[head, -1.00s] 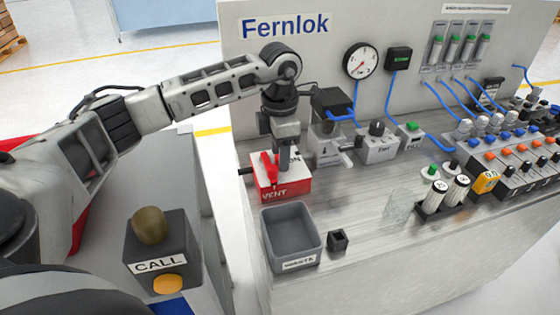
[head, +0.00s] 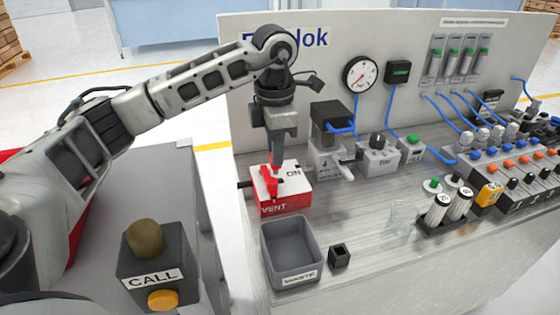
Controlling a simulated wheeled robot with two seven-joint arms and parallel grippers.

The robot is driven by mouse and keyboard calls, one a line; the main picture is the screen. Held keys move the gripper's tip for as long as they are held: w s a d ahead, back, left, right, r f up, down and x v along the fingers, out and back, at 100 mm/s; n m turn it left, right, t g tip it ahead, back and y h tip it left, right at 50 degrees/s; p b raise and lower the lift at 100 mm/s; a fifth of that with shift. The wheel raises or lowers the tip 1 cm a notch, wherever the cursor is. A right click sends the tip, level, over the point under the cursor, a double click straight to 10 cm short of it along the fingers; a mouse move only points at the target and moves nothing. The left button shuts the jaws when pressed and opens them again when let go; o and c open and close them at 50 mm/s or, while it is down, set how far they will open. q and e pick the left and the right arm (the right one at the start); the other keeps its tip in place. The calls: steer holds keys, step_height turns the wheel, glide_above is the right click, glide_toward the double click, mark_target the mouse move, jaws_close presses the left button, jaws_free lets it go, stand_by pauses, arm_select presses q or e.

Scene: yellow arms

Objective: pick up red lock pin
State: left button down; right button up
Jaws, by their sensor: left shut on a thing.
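My left gripper (head: 277,168) points down over a white and red valve box (head: 292,200) marked ON and VENT. It is shut on the red lock pin (head: 269,182), which is at the left part of the box top, in front of the fingers. The fingers hide part of the pin, and I cannot tell whether it is still seated in the box. My right gripper is not in view.
A grey waste bin (head: 290,255) stands in front of the box, with a small black square holder (head: 339,256) beside it. A grey valve unit (head: 332,150) stands to the right. The upright panel (head: 300,75) is close behind my arm. The bench's front middle is mostly clear.

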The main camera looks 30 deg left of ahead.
arm_select(q)
steer(key=s+r, duration=0.1)
steer(key=r, duration=0.1)
steer(key=s+r, duration=0.1)
steer(key=s, duration=0.1)
steer(key=shift+d+r, duration=0.1)
steer(key=shift+r, duration=0.25)
steer(key=s+r, duration=0.4)
steer(key=s, duration=0.5)
steer(key=shift+d+b, duration=0.4)
steer(key=shift+s+r, duration=0.1)
